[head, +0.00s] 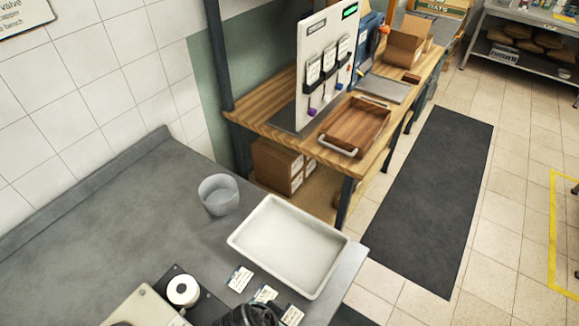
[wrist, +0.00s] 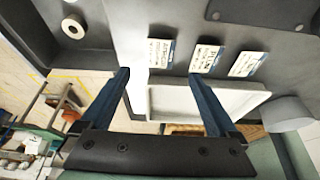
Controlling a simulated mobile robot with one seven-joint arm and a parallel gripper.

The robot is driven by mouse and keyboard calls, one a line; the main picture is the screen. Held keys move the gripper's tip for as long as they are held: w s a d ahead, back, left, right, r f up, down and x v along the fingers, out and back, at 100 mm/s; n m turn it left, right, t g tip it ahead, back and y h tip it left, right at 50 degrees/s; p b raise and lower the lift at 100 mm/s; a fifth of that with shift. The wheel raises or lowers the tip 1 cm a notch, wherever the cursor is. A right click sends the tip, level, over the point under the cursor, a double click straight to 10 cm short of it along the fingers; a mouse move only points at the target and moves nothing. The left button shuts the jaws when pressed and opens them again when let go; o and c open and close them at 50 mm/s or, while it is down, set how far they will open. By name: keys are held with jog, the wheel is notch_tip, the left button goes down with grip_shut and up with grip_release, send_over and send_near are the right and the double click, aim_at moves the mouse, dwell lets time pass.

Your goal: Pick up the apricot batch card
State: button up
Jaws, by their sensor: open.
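Three white cards with blue edges lie in a row on the grey counter beside the tray. In the wrist view the left card (wrist: 160,52) seems to read apricot, though the print is small. The middle card (wrist: 205,58) seems to read plum; the right card (wrist: 247,63) is not clearly legible. My gripper (wrist: 158,77) is open and empty, its two blue fingers apart. The left card appears between and just beyond the fingertips; the height gap cannot be told. In the head view, dark parts of my arm partly cover the cards' area.
A white tray (head: 288,246) lies right beside the cards, near the counter's edge. A wooden bench with a brown tray (head: 354,125) stands beyond.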

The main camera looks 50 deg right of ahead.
aim_at(289, 319)
jog(key=shift+x, duration=1.2)
jog(key=shift+a+p+x, duration=0.2)
jog(key=shift+p+x, duration=0.45)
jog(key=shift+x, duration=1.95)
jog(key=shift+f, duration=0.1)
jog(key=c, duration=1.5)
